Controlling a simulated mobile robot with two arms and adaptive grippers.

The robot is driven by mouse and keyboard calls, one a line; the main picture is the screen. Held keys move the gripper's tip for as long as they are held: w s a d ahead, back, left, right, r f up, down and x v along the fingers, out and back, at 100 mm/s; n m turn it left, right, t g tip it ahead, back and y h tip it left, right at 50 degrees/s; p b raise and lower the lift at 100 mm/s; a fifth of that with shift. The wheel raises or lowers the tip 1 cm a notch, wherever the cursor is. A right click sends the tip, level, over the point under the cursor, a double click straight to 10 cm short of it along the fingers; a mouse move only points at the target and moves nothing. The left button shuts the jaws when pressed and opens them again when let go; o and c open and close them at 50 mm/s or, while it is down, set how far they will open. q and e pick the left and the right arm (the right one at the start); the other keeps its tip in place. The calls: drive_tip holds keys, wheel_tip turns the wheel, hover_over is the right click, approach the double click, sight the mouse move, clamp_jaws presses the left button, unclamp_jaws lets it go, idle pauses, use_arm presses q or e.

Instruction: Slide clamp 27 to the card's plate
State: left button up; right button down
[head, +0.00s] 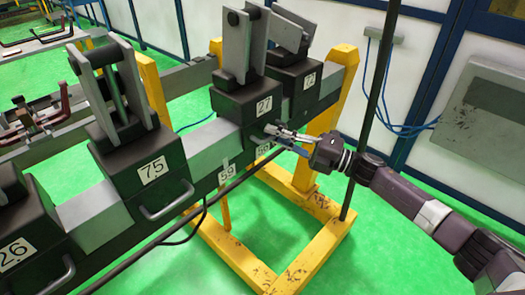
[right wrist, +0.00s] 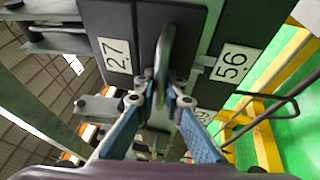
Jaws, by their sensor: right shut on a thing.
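Clamp 27 (head: 250,106) is a dark block with grey upright plates, sitting on the long rail between clamp 75 and clamp 72. Its label 27 (right wrist: 117,55) also shows in the right wrist view. My right gripper (head: 274,131) is at its front. In the right wrist view my right gripper's blue fingers (right wrist: 160,84) are shut on the clamp's curved handle (right wrist: 166,42). Small number plates hang on the rail: plate 59 (head: 226,173) is left of the gripper, and plate 56 (right wrist: 232,64) is close to the clamp. I cannot make out a card with a number. My left gripper is not in view.
Clamp 75 (head: 145,160) stands left along the rail and clamp 72 (head: 303,80) stands close at right. A bare grey rail stretch (head: 208,146) lies between 75 and 27. Yellow stands (head: 300,262) rest on the green floor.

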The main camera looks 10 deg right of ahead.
drive_tip(key=shift+w+d+f, duration=0.15)
drive_tip(key=shift+w+d, duration=0.2)
drive_tip(key=shift+d, duration=0.25)
drive_tip(key=shift+a, duration=0.1)
drive_tip(key=shift+s+a, duration=0.1)
drive_tip(key=shift+s, duration=0.05)
drive_tip(key=c, duration=2)
unclamp_jaws()
drive_tip(key=v, duration=1.2)
